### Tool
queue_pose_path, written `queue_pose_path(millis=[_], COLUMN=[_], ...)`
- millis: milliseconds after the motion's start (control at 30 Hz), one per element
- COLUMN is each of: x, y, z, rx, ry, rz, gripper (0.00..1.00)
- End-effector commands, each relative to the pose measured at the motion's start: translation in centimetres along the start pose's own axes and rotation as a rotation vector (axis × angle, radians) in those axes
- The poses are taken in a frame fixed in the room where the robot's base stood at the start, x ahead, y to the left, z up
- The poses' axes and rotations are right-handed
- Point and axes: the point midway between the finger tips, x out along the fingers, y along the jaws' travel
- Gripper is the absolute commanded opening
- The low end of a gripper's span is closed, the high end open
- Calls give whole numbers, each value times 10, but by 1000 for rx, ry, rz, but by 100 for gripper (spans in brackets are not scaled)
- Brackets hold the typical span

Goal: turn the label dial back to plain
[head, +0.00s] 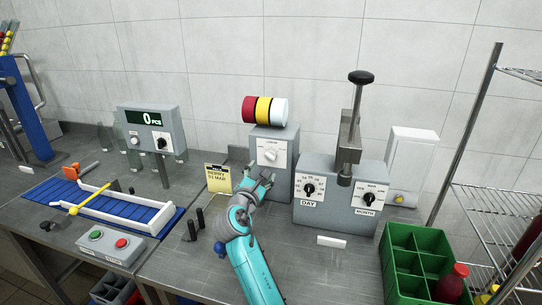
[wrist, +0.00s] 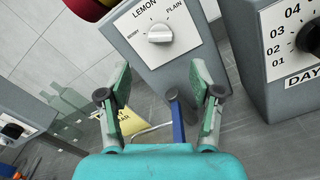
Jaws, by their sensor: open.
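The label dial (head: 271,155) is a white knob on the white face plate of a grey box (head: 284,142) that carries red, yellow and white rolls on top. In the wrist view the dial (wrist: 160,33) shows close up, with LEMON above it, PLAIN at upper right and smaller lettering at left. I cannot tell for sure which word its pointer faces. My gripper (head: 261,177) is in front of and below the dial, apart from it. In the wrist view my gripper (wrist: 160,80) has its fingers spread, with nothing held between them.
A day and month stamping press (head: 335,205) stands close on the right. A yellow note (head: 218,178) is left of the dial box. A blue conveyor (head: 65,194), a button box (head: 110,246) and a green crate (head: 403,248) stand further out. A blue handle (wrist: 178,125) shows below the dial.

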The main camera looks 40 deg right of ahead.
Motion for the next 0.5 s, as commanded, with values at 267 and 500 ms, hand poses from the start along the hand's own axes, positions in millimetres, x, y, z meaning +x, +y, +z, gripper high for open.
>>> queue_pose_path(millis=[267, 500], x=[48, 83], y=[0, 0], z=[1, 1], rx=[1, 0], ry=[-1, -1], rz=[-2, -1], gripper=[65, 65])
